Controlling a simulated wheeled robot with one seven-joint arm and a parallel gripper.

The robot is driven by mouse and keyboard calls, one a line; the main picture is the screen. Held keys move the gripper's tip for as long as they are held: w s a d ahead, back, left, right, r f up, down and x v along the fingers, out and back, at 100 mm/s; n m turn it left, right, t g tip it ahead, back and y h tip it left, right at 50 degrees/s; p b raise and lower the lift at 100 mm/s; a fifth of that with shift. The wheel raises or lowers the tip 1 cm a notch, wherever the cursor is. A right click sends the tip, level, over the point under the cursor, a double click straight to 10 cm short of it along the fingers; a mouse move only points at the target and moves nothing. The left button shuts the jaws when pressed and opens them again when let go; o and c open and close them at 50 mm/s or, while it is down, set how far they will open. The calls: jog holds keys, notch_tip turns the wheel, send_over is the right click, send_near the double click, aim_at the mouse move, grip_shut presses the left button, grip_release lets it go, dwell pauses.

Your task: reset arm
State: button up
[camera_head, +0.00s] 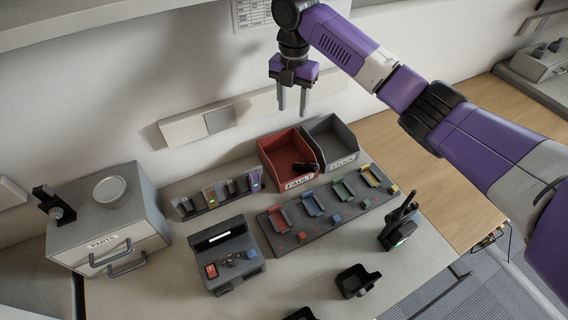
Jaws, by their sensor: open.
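My gripper (293,111) hangs at the top centre, at the end of my purple and grey arm. Its two grey fingers point down and stand apart, with nothing between them. It is in the air above the red bin marked FAULT (284,152), in front of the wall, and appears to touch nothing. A black object (305,168) lies in the red bin. The grey bin marked STOCK (333,137) stands beside it on the right. My arm reaches in from the right edge and hides part of the wall and wooden surface.
A dark rack (285,241) with coloured cradles lies before the bins. A black radio (399,222) stands at its right. A grey device (232,258), a small charger strip (222,196), a PARTS drawer box (112,255) and a black cup-like holder (357,281) share the bench. Clear bench lies front left.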

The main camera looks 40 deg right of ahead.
notch_tip(320, 180, up, 3)
jog(key=shift+r, duration=0.1)
jog(key=shift+s, duration=0.15)
dwell(0.5)
